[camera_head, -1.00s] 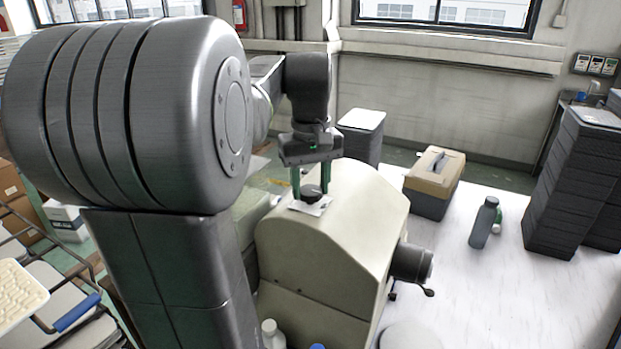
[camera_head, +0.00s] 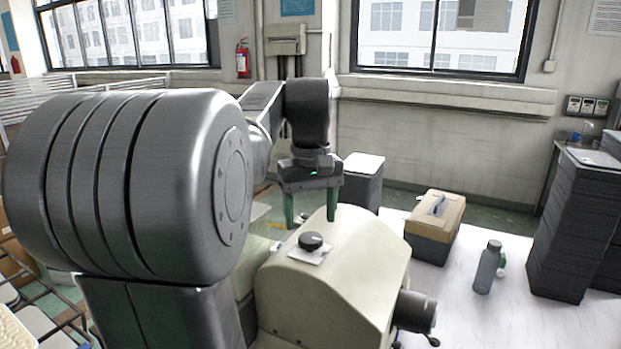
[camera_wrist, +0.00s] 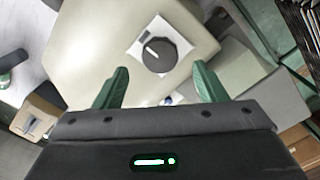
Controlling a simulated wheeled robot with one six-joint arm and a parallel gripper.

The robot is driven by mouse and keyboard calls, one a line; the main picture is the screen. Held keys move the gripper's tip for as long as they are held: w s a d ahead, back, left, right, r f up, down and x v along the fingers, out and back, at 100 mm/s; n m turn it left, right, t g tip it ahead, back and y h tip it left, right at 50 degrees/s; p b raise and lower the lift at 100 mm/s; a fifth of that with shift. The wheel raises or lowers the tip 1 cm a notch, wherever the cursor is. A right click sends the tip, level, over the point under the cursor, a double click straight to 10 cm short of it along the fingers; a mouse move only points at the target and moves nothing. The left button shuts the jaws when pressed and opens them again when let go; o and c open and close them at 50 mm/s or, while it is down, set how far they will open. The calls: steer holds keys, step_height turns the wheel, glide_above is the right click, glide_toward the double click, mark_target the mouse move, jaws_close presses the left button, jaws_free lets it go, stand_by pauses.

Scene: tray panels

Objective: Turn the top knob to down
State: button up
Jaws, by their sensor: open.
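The top knob (camera_head: 311,241) is a round black dial on a white plate (camera_head: 307,256) on top of the cream machine housing (camera_head: 340,284). In the wrist view the knob (camera_wrist: 159,54) carries a pale pointer line, angled toward the upper left of that picture. A small dark mark sits on the plate beside it. My gripper (camera_head: 311,220) has two green fingers, spread apart and empty. In the head view it hangs above and behind the knob, apart from it. In the wrist view my gripper (camera_wrist: 161,88) shows its fingers on either side below the knob.
A dark cylinder (camera_head: 415,311) with a handle juts from the housing's right side. A tan-topped box (camera_head: 435,224) and a grey bottle (camera_head: 487,267) stand on the white table at right. Dark stacked trays (camera_head: 572,225) stand at far right.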

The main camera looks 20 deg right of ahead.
mark_target(310, 237)
step_height(310, 237, up, 10)
stand_by(0.3)
steer(key=shift+f, duration=0.2)
step_height(310, 237, down, 14)
steer(key=shift+r, duration=0.1)
stand_by(0.7)
steer(key=shift+r, duration=0.15)
